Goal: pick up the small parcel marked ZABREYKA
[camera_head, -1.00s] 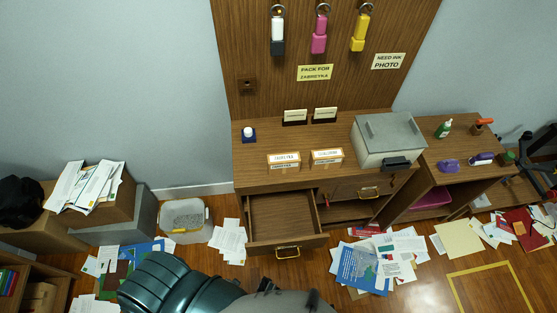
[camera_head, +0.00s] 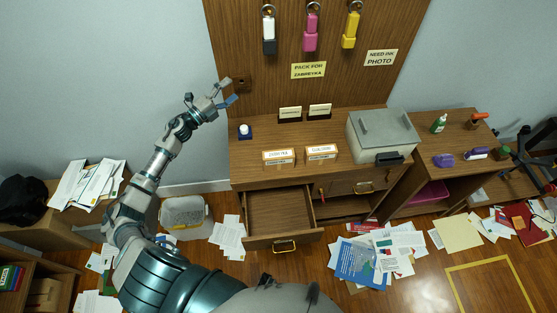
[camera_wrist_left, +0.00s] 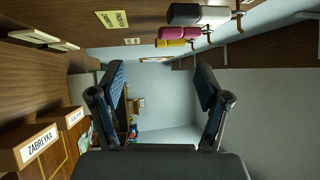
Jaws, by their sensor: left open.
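Two small brown parcels with white labels stand side by side on the desk. In the left wrist view the nearer one, at the lower left, reads ZABREYKA (camera_wrist_left: 38,146). In the head view I take it to be the left parcel (camera_head: 278,158); its print is barely legible there. The other parcel (camera_head: 321,153) stands just to its right. My left gripper (camera_head: 226,92) is raised beside the wooden back panel, up and left of the parcels and apart from them. Its fingers are spread and empty, and they frame the left wrist view (camera_wrist_left: 160,95). My right gripper is not in view.
An open, empty drawer (camera_head: 280,213) juts out below the parcels. A blue-and-white item (camera_head: 245,131) and two small signs (camera_head: 290,114) stand on the desk. A grey box machine (camera_head: 382,135) is to the right. Coloured tags hang above. Papers litter the floor.

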